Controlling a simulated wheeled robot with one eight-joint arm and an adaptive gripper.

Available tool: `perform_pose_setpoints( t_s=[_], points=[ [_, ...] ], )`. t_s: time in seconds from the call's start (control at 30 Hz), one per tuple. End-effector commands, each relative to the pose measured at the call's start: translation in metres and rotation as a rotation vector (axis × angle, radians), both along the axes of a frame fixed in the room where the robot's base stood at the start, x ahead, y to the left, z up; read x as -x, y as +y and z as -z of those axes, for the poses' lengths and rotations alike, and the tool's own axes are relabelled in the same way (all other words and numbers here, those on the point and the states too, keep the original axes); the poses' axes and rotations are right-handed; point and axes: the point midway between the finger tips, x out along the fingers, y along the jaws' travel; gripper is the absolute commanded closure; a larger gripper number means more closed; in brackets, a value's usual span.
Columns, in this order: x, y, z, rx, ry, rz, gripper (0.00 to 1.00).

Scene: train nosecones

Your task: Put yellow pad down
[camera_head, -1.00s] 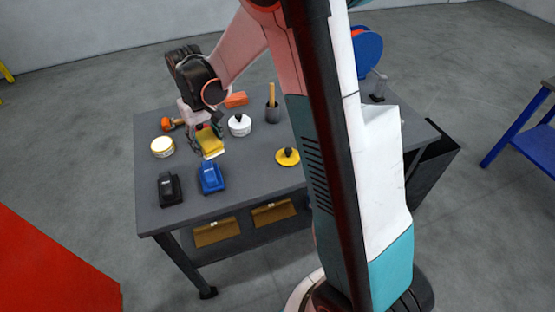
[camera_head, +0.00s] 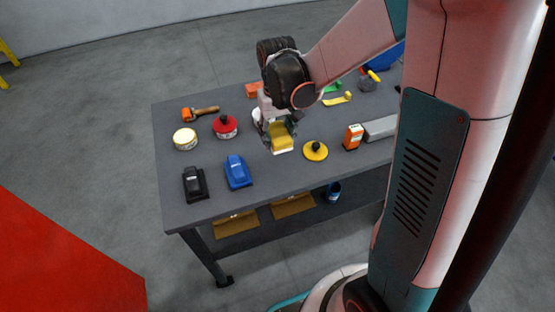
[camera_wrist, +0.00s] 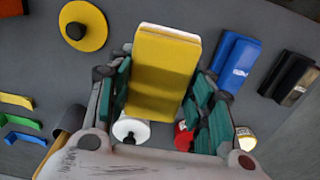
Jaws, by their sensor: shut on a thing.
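The yellow pad (camera_head: 283,137), a block with a pale face at one end, is held in my gripper (camera_head: 278,128) over the grey table (camera_head: 210,205). In the wrist view the pad (camera_wrist: 165,78) sits between the green-padded fingers of my gripper (camera_wrist: 165,98), which are shut on it. It hangs between the blue sander-like block (camera_head: 238,172) and the yellow disc with a black knob (camera_head: 315,151). The wrist view shows it well above the tabletop. The fingers' contact sides are partly hidden in the head view.
A white round tub (camera_wrist: 131,130) lies behind my gripper. An orange box (camera_head: 353,137) stands right. The table's front middle is bare.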

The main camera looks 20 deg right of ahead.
Motion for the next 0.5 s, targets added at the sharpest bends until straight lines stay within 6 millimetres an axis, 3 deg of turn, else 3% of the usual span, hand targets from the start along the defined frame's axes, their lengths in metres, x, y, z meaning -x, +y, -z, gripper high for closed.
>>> perform_pose_setpoints(
  t_s=[0.03,0.2,0.5],
  points=[
    [-0.001,0.000,0.016,0.000,0.000,0.000,0.78],
    [-0.001,0.000,0.048,0.000,0.000,0.000,0.78],
    [0.000,0.000,0.068,0.000,0.000,0.000,0.78]
  ],
)
